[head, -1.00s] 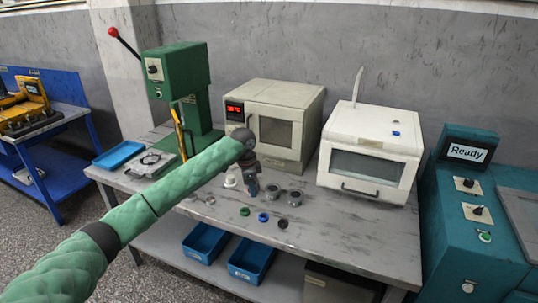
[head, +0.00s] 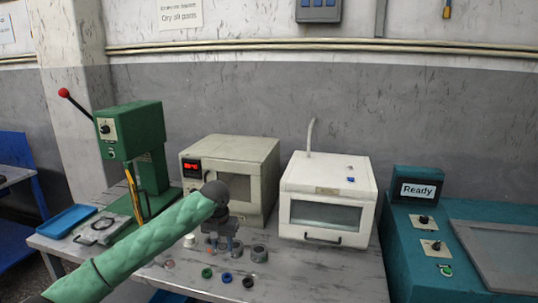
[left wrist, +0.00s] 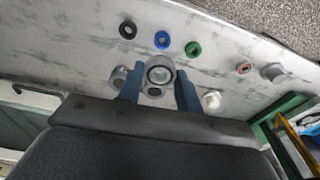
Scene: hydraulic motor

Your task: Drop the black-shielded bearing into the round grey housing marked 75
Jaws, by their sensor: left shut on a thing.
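My left gripper (left wrist: 159,88) is shut on a round grey part (left wrist: 160,73) with a paler middle, seen in the left wrist view. I cannot tell its shield colour. In the head view my left gripper (head: 222,243) points down over the table beside two round grey housings, one partly behind it (head: 236,248) and one to its right (head: 259,253). No 75 is readable. Grey round parts also show beside the left finger (left wrist: 117,76) and below the held part (left wrist: 153,92). A black ring (head: 248,282) lies in front. My right gripper is not in view.
Blue (head: 226,277) and green (head: 207,273) rings lie near the table's front, with a red one (left wrist: 244,67) beyond. A white spool (head: 189,240) stands left. A beige oven (head: 255,165), white cabinet (head: 325,240) and green press (head: 135,135) stand behind.

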